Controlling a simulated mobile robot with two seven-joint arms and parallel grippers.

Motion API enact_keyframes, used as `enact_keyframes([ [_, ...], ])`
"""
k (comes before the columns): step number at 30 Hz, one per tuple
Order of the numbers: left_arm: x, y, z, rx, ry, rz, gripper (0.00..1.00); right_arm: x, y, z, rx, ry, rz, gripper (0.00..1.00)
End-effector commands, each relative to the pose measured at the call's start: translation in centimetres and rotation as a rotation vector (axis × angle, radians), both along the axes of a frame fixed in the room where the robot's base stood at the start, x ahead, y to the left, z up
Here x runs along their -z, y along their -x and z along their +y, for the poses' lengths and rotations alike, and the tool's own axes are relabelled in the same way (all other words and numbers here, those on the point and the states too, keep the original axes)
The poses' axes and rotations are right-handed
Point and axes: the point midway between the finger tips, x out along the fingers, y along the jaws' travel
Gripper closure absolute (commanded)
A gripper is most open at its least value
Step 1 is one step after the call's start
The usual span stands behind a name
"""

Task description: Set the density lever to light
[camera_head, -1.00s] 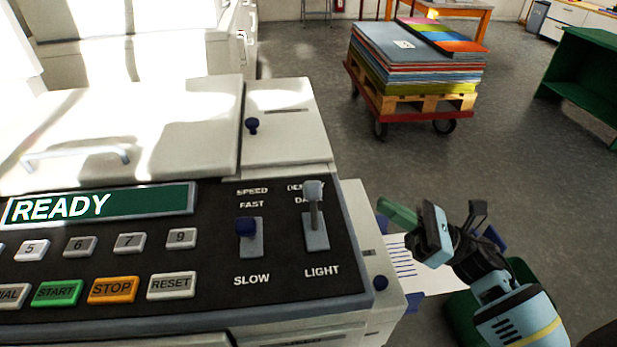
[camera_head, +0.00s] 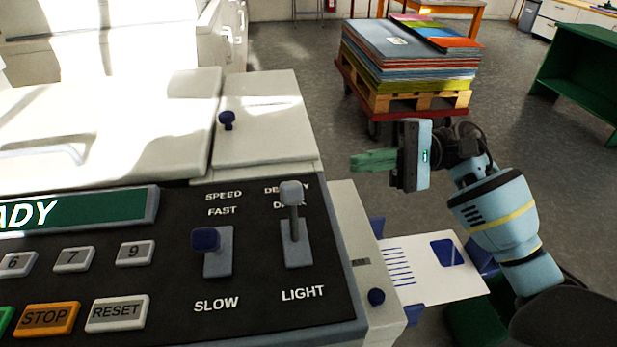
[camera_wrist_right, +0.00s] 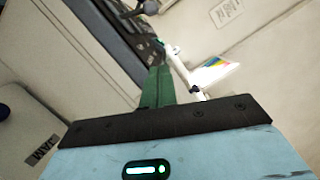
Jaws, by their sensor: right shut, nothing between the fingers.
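The density lever (camera_head: 291,196) has a grey knob and stands at the upper, dark end of its grey slot plate (camera_head: 297,254) on the black control panel. The word LIGHT (camera_head: 303,293) is printed below the slot. My right gripper (camera_head: 356,162) is to the right of and above the lever in the head view, apart from it, with its green fingers shut and empty, pointing left. In the right wrist view the shut green fingers (camera_wrist_right: 157,88) show against the pale machine. My left gripper is in neither view.
The blue speed lever (camera_head: 206,239) stands left of the density lever, near the upper end of its slot. Buttons such as RESET (camera_head: 118,313) lie further left. A printed sheet (camera_head: 432,270) lies right of the machine. A loaded cart (camera_head: 408,60) stands behind on open floor.

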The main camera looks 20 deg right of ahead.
Motion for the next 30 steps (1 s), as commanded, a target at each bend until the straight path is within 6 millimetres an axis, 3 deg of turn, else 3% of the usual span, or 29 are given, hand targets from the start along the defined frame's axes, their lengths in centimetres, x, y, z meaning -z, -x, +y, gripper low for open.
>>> enact_keyframes([
  [8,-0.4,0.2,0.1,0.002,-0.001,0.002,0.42,-0.3,0.0,1.4,-0.003,-0.002,0.002,1.0],
  [23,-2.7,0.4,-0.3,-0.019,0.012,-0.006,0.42,-1.4,-0.5,10.3,-0.002,-0.004,0.0,1.0],
  [30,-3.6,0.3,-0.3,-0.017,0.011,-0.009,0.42,-2.5,2.2,10.8,-0.001,-0.001,0.002,1.0],
])
